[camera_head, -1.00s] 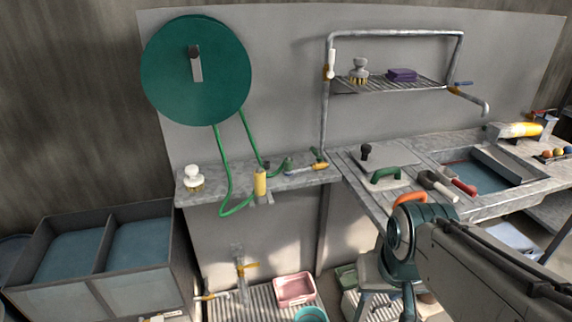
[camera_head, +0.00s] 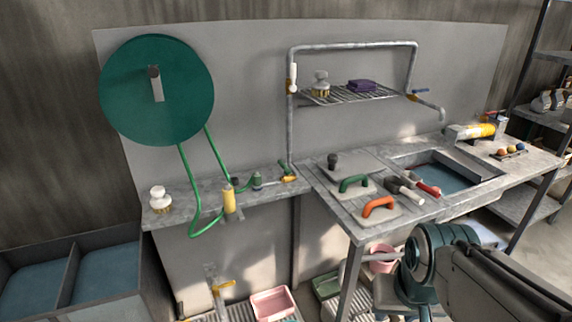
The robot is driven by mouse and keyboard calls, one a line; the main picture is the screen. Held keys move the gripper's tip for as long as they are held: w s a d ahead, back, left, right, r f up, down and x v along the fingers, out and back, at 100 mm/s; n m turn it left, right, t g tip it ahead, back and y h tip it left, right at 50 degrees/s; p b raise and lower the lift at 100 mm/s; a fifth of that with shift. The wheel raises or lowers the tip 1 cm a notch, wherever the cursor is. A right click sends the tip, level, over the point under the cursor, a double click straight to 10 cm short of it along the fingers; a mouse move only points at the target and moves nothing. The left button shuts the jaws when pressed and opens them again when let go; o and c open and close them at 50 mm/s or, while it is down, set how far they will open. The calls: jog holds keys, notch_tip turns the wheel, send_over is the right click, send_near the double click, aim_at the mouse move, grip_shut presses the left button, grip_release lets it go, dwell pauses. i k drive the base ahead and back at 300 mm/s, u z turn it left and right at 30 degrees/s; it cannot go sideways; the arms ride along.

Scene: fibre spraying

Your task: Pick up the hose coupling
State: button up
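A green hose (camera_head: 190,180) hangs from the round green reel (camera_head: 157,90) on the wall panel and loops down past the front of the grey ledge (camera_head: 183,192). A yellow cylinder (camera_head: 229,200) stands upright beside the hose. A yellow-handled valve or tool (camera_head: 288,179) lies to the right. My arm shows at the lower right, far from these; my gripper is not in view.
A white-knobbed brush (camera_head: 160,199) stands at the ledge's left end. The counter to the right holds an orange handle (camera_head: 378,207), a green handle (camera_head: 354,183) and a sink (camera_head: 440,179). A pink basin (camera_head: 272,303) is below. A pipe frame with a rack (camera_head: 350,95) rises behind.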

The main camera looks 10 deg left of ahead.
aim_at(256, 178)
jog(key=u, duration=0.3)
jog(key=i, duration=0.9)
jog(key=u, duration=0.65)
